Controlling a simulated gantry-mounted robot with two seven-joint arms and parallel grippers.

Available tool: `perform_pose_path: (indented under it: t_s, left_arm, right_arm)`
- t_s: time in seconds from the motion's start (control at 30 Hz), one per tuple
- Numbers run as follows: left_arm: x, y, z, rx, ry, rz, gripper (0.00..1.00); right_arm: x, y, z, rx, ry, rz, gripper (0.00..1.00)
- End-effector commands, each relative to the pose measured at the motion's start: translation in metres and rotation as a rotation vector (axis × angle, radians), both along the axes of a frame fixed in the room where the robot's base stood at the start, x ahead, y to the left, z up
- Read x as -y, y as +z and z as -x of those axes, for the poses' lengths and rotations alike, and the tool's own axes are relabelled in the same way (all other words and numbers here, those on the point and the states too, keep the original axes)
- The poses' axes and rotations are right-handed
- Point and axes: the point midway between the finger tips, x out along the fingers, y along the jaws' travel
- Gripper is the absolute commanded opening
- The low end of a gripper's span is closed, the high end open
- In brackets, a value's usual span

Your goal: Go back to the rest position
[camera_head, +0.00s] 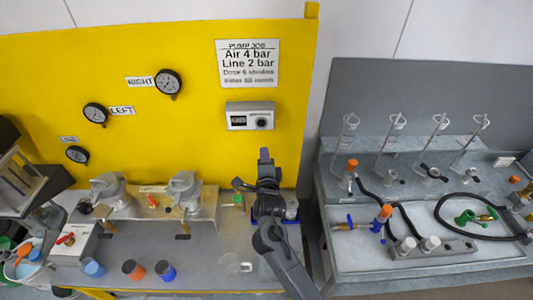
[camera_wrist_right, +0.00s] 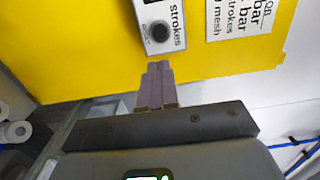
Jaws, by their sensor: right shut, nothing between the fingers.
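My right gripper (camera_head: 264,158) stands in front of the yellow panel, above the bench near its right end. It is shut and empty, pointing up. In the right wrist view its two fingers (camera_wrist_right: 157,84) are pressed together below the stroke counter box (camera_wrist_right: 160,28), with nothing between them. The counter box also shows in the head view (camera_head: 250,116), above and left of the gripper, apart from it. My left gripper is not in view.
The yellow panel (camera_head: 200,60) carries gauges and a sign (camera_head: 249,63). Two pumps (camera_head: 186,192) stand on the bench at left, with cups (camera_head: 133,270) in front. At right, a grey station (camera_head: 360,255) holds glass cylinders, a black hose and valves.

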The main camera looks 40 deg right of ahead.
Motion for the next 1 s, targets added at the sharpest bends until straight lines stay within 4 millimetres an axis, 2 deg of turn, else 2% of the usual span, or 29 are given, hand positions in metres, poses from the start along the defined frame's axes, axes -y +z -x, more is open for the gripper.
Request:
perform_pose_path:
  t_s: [0.63,0.73,0.87,0.97,1.0]
  left_arm:
    - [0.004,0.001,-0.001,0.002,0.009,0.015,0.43]
    - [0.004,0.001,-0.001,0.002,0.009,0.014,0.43]
    - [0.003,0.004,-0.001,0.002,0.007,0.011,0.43]
    - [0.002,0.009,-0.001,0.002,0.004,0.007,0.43]
    - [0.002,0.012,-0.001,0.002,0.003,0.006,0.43]
  right_arm:
    - [-0.001,0.000,0.000,0.000,0.000,0.000,0.00]
    - [-0.001,-0.005,0.003,-0.009,0.000,-0.001,0.00]
    - [0.002,-0.030,0.016,-0.058,-0.001,0.007,0.00]
    - [0.008,-0.066,0.041,-0.133,0.001,0.033,0.00]
    - [0.011,-0.078,0.056,-0.161,0.006,0.050,0.00]
